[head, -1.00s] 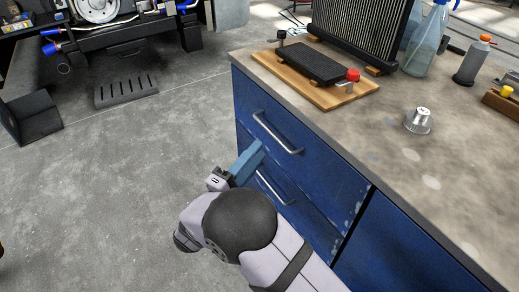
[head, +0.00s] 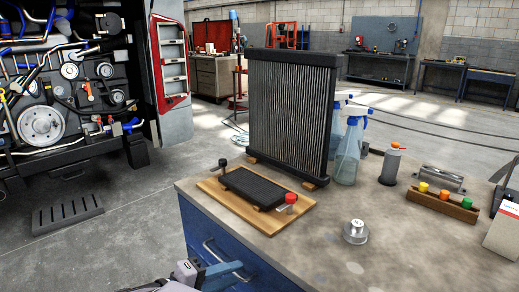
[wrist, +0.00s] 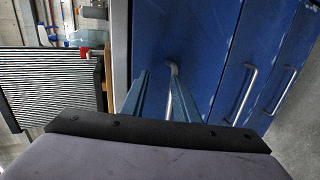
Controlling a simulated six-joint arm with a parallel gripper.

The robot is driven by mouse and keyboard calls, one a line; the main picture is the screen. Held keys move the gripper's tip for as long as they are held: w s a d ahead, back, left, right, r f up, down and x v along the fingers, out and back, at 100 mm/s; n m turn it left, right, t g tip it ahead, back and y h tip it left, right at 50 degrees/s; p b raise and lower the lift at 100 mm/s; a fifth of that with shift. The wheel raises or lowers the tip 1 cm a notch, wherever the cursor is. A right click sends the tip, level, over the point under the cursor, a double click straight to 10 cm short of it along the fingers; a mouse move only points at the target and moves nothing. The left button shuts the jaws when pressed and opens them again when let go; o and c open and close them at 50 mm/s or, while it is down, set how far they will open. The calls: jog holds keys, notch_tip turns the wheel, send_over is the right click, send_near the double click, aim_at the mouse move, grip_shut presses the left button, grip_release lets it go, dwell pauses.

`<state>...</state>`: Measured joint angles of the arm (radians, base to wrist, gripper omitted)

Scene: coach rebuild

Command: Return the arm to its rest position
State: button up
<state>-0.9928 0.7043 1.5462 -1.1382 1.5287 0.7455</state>
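My gripper (head: 236,267) is low at the bottom edge of the head view, in front of the blue drawer front (head: 195,232) and close to a metal drawer handle (head: 222,258). In the wrist view my gripper (wrist: 158,76) has its two blue-grey fingers apart, pointing at the blue cabinet front (wrist: 205,40). A handle (wrist: 171,70) shows by the right fingertip; whether they touch I cannot tell. Nothing is visibly held. Most of my arm lies below the head view.
The bench top (head: 330,260) holds a wooden board (head: 228,205) with a black block, an upright radiator (head: 290,110), spray bottles (head: 350,150), a metal cup (head: 355,232) and a tray of coloured caps (head: 442,204). Floor (head: 110,245) left of the cabinet is open.

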notch_tip(320, 180, up, 11)
jog(key=s+m+g+y+p, duration=0.3)
jog(key=m+g+y+p, duration=0.2)
jog(key=g+y+p, duration=0.25)
jog(key=s+d+f+m+g, duration=0.1)
jog(key=s+d+f+m, duration=0.3)
jog(key=d, duration=0.4)
jog(key=s+d+f+m+g, duration=0.1)
jog(key=s+d+f+m, duration=0.15)
jog(key=s+d, duration=0.45)
jog(key=s+d+r+n+y+p, duration=0.2)
jog(key=s+d+r+p, duration=0.3)
jog(key=p, duration=0.6)
jog(key=s+d+n, duration=0.1)
jog(key=d, duration=0.1)
jog(key=shift+d+r+p, duration=0.2)
jog(key=shift+d+p, duration=0.15)
jog(key=shift+d, duration=0.05)
